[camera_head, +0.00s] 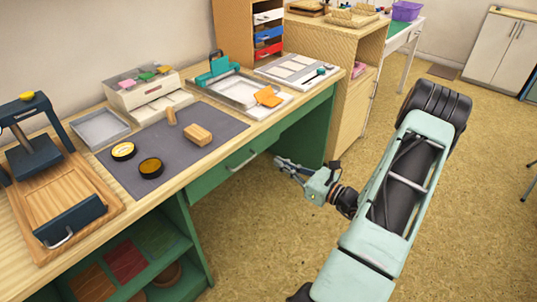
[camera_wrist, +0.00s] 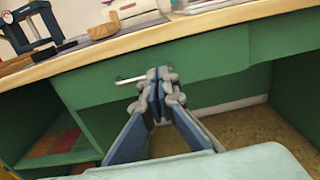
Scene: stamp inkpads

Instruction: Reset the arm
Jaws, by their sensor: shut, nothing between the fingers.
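My gripper (camera_head: 278,161) is shut and empty. In the head view it hangs in the air in front of the green workbench, below the tabletop edge and to the right of the drawer handle (camera_head: 243,161). In the wrist view the closed fingertips (camera_wrist: 160,77) point at the green drawer front (camera_wrist: 200,80), with the metal handle (camera_wrist: 130,80) just left of them. I cannot tell how far the tips are from the drawer front. My arm reaches in from the right of the head view.
The workbench (camera_head: 235,130) carries a grey mat (camera_head: 205,150) with two round inkpads (camera_head: 150,168) and wooden blocks (camera_head: 198,134). A dark press (camera_head: 25,140) stands at left, a teal press (camera_head: 218,68) at the back. The floor (camera_head: 270,240) around my arm is clear.

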